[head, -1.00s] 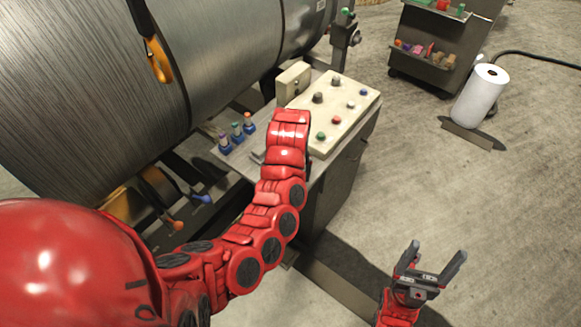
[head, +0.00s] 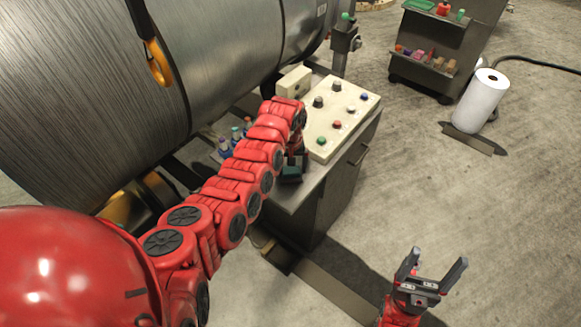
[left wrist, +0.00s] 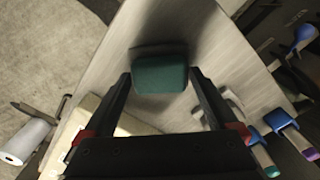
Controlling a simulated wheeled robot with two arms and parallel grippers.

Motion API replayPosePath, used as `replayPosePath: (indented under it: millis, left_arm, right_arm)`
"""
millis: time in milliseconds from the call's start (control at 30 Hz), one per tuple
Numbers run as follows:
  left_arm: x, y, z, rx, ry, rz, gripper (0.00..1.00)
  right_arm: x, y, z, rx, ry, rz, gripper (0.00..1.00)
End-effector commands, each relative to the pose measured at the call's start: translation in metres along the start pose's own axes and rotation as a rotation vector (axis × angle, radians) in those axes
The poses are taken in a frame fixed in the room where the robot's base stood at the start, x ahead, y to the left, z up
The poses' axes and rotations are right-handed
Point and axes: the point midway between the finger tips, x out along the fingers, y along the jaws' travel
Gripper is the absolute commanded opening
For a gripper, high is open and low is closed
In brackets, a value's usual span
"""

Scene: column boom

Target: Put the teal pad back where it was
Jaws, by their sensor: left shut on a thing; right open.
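The teal pad (left wrist: 160,73) is a small dark green block with rounded corners, between the fingertips of my left gripper (left wrist: 158,88). In the head view the pad (head: 291,173) shows just below the left gripper (head: 293,160), over the near part of the grey cabinet top (head: 312,180). The arm partly hides that gripper. The left gripper is shut on the pad. A shadow lies beside the pad, and I cannot tell whether it touches the top. My right gripper (head: 435,272) is open and empty over the floor at the lower right.
A cream control panel (head: 325,140) with knobs and buttons stands just behind the left gripper. Several blue-based tools (head: 224,147) stand to the left. A large steel drum (head: 230,60) is behind them. A white roll (head: 480,101) and a cart (head: 436,50) are far right.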

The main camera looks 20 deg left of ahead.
Motion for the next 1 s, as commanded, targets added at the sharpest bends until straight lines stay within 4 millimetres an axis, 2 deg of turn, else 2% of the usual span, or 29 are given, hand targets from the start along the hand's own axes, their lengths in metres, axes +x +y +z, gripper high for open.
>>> replayPosePath:
  millis: [67,300,333,367,733,867,1000]
  left_arm:
    - [0.004,-0.001,0.000,0.001,0.000,-0.002,0.48]
    - [0.009,-0.001,0.000,-0.001,0.001,0.000,0.48]
    - [0.009,-0.001,0.000,-0.001,0.001,0.000,0.95]
    - [0.010,-0.001,0.000,-0.001,0.000,0.000,1.00]
    - [0.006,0.000,-0.001,0.000,0.004,0.001,1.00]
    - [-0.004,0.000,-0.001,-0.001,0.004,0.002,1.00]
    - [-0.021,0.000,-0.001,-0.002,0.005,0.003,1.00]
  right_arm:
    - [0.005,0.000,-0.001,0.000,0.000,0.000,0.80]
    - [0.004,0.000,-0.001,0.000,0.000,0.000,0.80]
    - [0.004,0.000,-0.001,0.000,0.000,0.000,0.80]
    - [0.004,0.000,-0.001,0.000,0.000,0.000,0.80]
    - [0.002,0.000,0.000,0.000,0.000,0.000,0.80]
    - [-0.003,0.000,0.001,0.000,0.000,0.000,0.80]
    - [-0.013,-0.001,0.002,0.000,0.000,0.000,0.80]
